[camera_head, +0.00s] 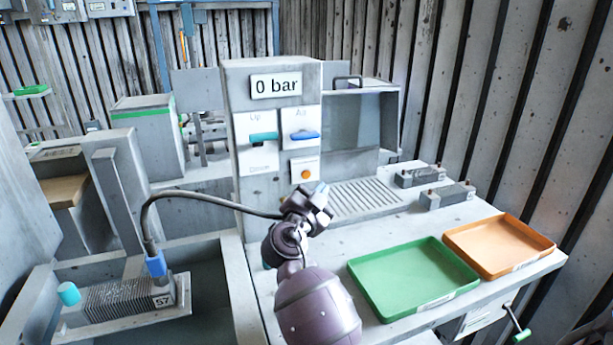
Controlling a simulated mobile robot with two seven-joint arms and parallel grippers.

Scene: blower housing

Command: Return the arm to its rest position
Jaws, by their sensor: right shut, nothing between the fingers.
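My right arm rises from the bottom middle, with its purple-grey links in front of the workbench (255,300). My right gripper (322,192) is at the front of the control column (278,190), just below the orange button (306,174). It is shut and holds nothing. I cannot tell whether it touches the column. The column carries a "0 bar" display (276,86), a teal lever (263,137) and a blue lever (305,135). My left gripper is not in view.
A green tray (415,280) and an orange tray (500,243), both empty, lie at right. A hose (190,193) runs from near the column to a blue fitting (156,264) on a finned block marked 57 (125,298). Two small blocks (447,195) sit behind the trays.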

